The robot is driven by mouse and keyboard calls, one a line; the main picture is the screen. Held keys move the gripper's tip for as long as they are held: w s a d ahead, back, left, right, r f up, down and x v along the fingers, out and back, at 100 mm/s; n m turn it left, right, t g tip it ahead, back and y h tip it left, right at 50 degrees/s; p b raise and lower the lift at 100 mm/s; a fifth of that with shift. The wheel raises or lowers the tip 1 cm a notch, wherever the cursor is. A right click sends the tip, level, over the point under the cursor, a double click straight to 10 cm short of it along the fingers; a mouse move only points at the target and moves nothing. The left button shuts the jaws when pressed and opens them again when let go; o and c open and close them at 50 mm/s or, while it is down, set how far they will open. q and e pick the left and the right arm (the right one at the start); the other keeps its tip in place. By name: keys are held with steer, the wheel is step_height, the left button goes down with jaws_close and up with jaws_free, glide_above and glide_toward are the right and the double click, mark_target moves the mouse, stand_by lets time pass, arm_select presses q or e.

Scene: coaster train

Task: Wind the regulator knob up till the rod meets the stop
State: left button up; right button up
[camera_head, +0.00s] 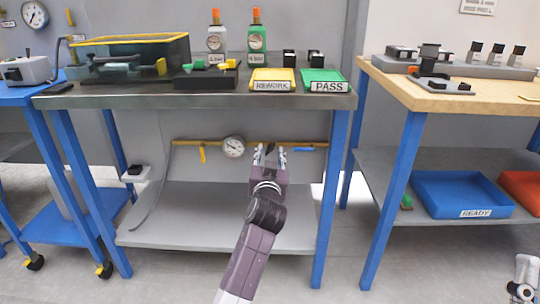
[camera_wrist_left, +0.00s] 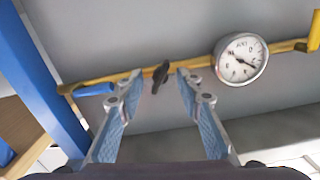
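A small dark knob (camera_wrist_left: 160,77) sits on a yellow pipe (camera_wrist_left: 140,76) in the left wrist view, seen edge-on and tilted. My left gripper (camera_wrist_left: 158,90) is open, with one finger on each side of the knob; I cannot tell whether they touch it. In the head view my left gripper (camera_head: 270,152) reaches under the bench to the pipe (camera_head: 205,143). A round white gauge (camera_wrist_left: 241,58) is right of the knob; it also shows in the head view (camera_head: 233,147). I cannot make out the rod or the stop. A piece of my right arm, perhaps the gripper, shows at the bottom right.
A blue lever (camera_wrist_left: 96,89) and a yellow lever (camera_wrist_left: 314,30) hang on the pipe. The bench top (camera_head: 130,100) is above, the lower shelf (camera_head: 190,228) below, and a blue leg (camera_wrist_left: 45,75) stands left in the wrist view. Further right is a blue READY tray (camera_head: 462,190).

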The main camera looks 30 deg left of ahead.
arm_select(q)
steer(key=shift+w+a, duration=0.1)
steer(key=shift+w, duration=0.1)
arm_select(e)
steer(key=shift+s+r, duration=0.2)
steer(key=shift+s, duration=0.05)
arm_select(q)
jaws_close()
steer(key=shift+m+p, duration=0.9)
steer(key=shift+p, duration=0.35)
arm_select(e)
steer(key=w+f+g+h, duration=0.2)
steer(key=w+f+g, duration=0.4)
steer(key=f, duration=0.5)
steer(key=shift+w+a+h, duration=0.2)
steer(key=shift+w+h, duration=0.1)
steer(key=shift+w, duration=0.2)
arm_select(q)
jaws_free()
arm_select(e)
steer(key=shift+r, duration=0.1)
